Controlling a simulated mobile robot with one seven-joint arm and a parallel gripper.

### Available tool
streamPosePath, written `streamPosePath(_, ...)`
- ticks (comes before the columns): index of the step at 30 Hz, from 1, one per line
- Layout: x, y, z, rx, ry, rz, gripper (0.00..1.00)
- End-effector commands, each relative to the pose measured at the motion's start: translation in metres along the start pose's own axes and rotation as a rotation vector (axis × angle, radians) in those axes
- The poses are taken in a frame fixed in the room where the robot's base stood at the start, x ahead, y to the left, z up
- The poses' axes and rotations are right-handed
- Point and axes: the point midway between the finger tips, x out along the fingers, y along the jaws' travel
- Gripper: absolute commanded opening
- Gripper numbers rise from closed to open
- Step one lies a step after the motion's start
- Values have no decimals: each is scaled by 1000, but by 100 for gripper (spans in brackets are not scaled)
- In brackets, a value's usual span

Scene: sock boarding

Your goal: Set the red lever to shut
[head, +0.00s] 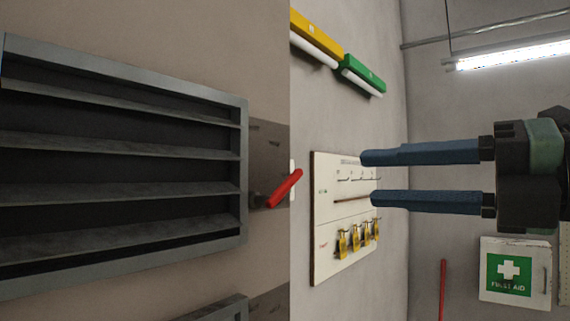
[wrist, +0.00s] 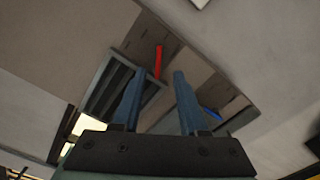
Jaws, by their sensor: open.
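The red lever (head: 285,188) sits on a grey plate (head: 268,140) beside a louvred vent in the head view. It slants up to the right from its dark pivot. In the wrist view the red lever (wrist: 158,62) shows beyond the fingertips, roughly between their lines. My gripper (head: 368,177) is open and empty, its two blue fingers pointing left in the head view. It is to the right of the lever and apart from it. The wrist view also shows my gripper (wrist: 159,74) open. The markings on the plate are too small to read.
The louvred vent (head: 243,180) is left of the lever. A board with yellow tags (head: 325,220) hangs on the wall behind my fingers. A blue lever (wrist: 212,113) shows at right in the wrist view. A first aid box (head: 515,245) is at lower right.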

Motion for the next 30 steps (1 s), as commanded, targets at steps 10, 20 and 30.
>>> streamPosePath(10,73,7,1,1,7,8,42)
streamPosePath(20,114,4,0,-1,3,7,42)
streamPosePath(30,118,2,-1,-2,2,6,42)
